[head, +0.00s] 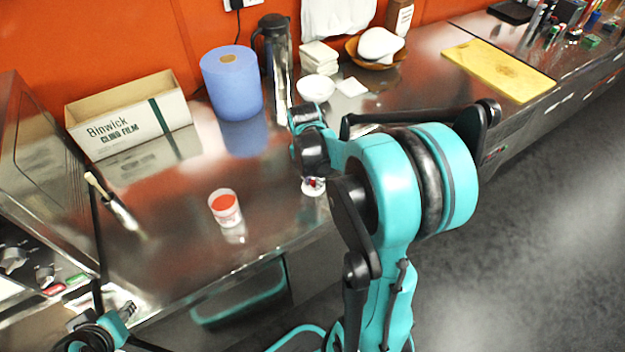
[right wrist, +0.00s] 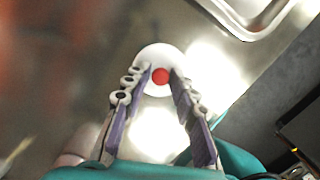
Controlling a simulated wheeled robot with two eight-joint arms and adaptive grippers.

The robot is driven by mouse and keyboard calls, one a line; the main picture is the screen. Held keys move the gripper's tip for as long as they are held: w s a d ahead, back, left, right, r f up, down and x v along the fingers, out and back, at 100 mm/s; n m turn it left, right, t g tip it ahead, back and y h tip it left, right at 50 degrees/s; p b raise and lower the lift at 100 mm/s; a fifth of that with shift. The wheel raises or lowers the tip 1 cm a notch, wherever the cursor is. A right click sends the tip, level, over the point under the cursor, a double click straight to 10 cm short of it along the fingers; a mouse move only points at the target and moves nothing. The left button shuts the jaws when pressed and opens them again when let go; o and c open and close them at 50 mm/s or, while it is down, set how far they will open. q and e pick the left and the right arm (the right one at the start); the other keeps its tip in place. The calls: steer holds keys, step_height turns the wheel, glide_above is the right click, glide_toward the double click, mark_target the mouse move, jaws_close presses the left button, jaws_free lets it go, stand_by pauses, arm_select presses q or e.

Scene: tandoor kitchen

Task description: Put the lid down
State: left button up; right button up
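The lid is a small white disc with a red knob. In the head view the lid (head: 313,188) shows just below my right gripper (head: 312,176), near the counter's front edge. In the right wrist view the lid (right wrist: 158,56) lies at the tips of the right gripper (right wrist: 161,76), with its knob between the two fingers. The fingers look closed on the knob. I cannot tell whether the lid touches the counter. My left gripper (head: 112,318) is partly visible at the lower left; its fingers are unclear.
A white tub with a red top (head: 225,208) stands left of the lid on the steel counter (head: 185,245). A cling film box (head: 128,122), blue roll (head: 232,85), flask (head: 275,60) and white bowl (head: 316,89) stand behind. A brush (head: 115,205) lies left. Bare counter surrounds the tub.

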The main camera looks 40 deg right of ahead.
mark_target(309, 190)
steer(key=shift+r, duration=0.15)
steer(key=shift+r+p, duration=0.3)
steer(key=shift+r, duration=0.05)
step_height(309, 190, up, 11)
steer(key=a+p, duration=0.2)
steer(key=p, duration=0.2)
steer(key=s+a+m+t, duration=0.3)
steer(key=s+a+m, duration=0.1)
steer(key=a+m, duration=0.4)
steer(key=s+a+r+m+t+y, duration=0.1)
steer(key=s+a+m+t, duration=0.2)
steer(key=a+m, duration=0.5)
steer(key=s+m, duration=0.1)
steer(key=m, duration=0.4)
steer(key=shift+a+r+t, duration=0.3)
steer(key=shift+t, duration=0.1)
